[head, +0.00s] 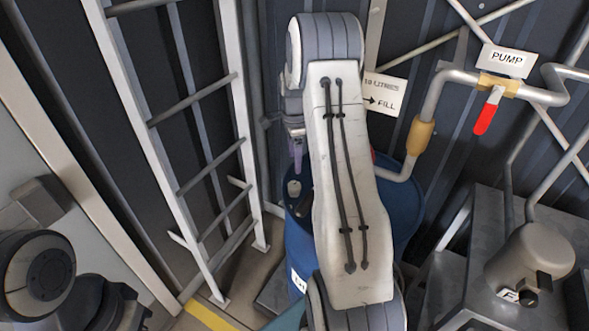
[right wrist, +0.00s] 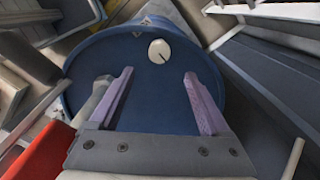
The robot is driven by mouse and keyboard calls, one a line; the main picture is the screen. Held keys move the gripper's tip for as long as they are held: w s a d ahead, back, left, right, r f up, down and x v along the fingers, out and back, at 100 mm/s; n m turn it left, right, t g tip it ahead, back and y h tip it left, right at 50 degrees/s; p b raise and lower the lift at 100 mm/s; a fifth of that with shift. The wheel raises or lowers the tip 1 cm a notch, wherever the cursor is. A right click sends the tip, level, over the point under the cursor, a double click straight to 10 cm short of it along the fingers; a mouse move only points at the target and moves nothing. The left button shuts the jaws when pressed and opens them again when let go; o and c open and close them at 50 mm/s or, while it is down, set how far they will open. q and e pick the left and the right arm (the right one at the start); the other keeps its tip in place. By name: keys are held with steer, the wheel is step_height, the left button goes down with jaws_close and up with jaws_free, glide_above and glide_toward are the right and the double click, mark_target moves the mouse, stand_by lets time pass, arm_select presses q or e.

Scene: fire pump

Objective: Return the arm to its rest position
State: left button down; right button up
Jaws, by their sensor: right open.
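My right arm (head: 345,190) rises through the middle of the head view and bends over the blue drum (head: 410,215). My right gripper (head: 297,160) hangs above the drum's left side, partly hidden by its own arm. In the right wrist view, my right gripper (right wrist: 160,100) shows two purple fingers spread apart with nothing between them. The drum's top (right wrist: 150,90) lies below them, with a round white cap (right wrist: 159,51) beyond the fingertips. Parts of my left arm (head: 40,275) show at the lower left of the head view, but its gripper does not show.
A white ladder (head: 150,130) stands left of the drum. A pipe with a red-handled valve (head: 487,112) and a PUMP sign (head: 507,60) runs at the upper right. A FILL sign (head: 384,95) is behind my right arm. A grey pump unit (head: 530,262) stands at the right.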

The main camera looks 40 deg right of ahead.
steer(key=shift+r, duration=0.25)
stand_by(0.3)
steer(key=s+a+r+n, duration=0.2)
steer(key=a+n, duration=0.2)
steer(key=a, duration=0.4)
steer(key=s+a+r+n, duration=0.1)
steer(key=a+r+n, duration=0.25)
steer(key=a, duration=0.45)
steer(key=s+a+r+n, duration=0.2)
steer(key=a+n, duration=0.3)
steer(key=a, duration=0.3)
steer(key=s+a+n, duration=0.6)
steer(key=s+n, duration=0.2)
steer(key=s, duration=0.3)
steer(key=s+a+r+n+y, duration=0.1)
steer(key=s+a+n, duration=0.6)
steer(key=s, duration=0.5)
steer(key=shift+s+a+n, duration=0.15)
steer(key=shift+n, duration=1)
steer(key=shift+r, duration=0.1)
